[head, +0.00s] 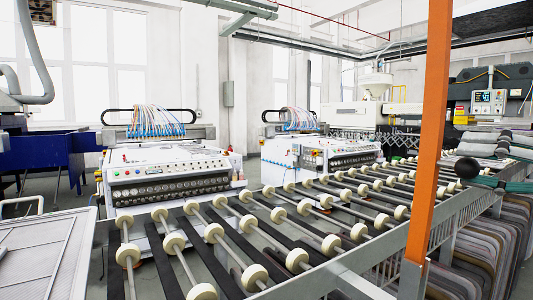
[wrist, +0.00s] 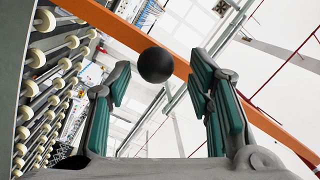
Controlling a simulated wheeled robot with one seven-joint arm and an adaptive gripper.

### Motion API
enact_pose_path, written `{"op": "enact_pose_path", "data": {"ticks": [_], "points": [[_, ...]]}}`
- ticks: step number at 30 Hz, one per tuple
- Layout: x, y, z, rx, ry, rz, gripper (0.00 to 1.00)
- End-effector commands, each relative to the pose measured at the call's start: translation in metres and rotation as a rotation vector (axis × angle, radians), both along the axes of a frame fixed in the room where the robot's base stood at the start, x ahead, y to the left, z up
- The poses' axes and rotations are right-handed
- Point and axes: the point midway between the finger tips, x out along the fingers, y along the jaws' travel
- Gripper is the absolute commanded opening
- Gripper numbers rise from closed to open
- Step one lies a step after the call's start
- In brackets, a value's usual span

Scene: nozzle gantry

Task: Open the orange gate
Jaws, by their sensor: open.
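The orange gate shows as a tall, slightly tilted orange bar (head: 430,130) on a grey foot at the right of the head view. It crosses the wrist view diagonally behind the fingers (wrist: 258,120). A round black knob (head: 467,168) stands just right of the bar; how it joins the bar is hidden. In the wrist view the knob (wrist: 155,64) appears between the fingertips, near their far ends. My gripper (wrist: 160,78), with teal finger pads, is open and empty, one finger on each side of the knob. I cannot tell whether either finger touches it.
A roller conveyor (head: 275,222) with cream wheels runs across the front, edged by a grey metal rail. White machines (head: 165,175) with coloured hoses stand behind it. Stacked grey-brown panels (head: 490,245) sit right of the bar.

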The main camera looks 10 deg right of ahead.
Motion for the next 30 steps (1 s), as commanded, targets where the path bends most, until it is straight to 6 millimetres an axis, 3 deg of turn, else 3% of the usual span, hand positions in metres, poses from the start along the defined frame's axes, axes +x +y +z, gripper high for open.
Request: {"op": "enact_pose_path", "data": {"ticks": [6,12,24,25,30], "points": [[-0.038,-0.025,-0.001,0.001,0.001,-0.003,0.47],[-0.062,-0.039,-0.001,0.000,0.000,-0.001,0.47],[-0.071,-0.043,0.000,-0.001,-0.001,0.000,0.47],[-0.071,-0.043,0.000,-0.001,-0.001,0.000,0.45],[-0.071,-0.043,0.000,0.002,0.001,0.000,0.06]]}}
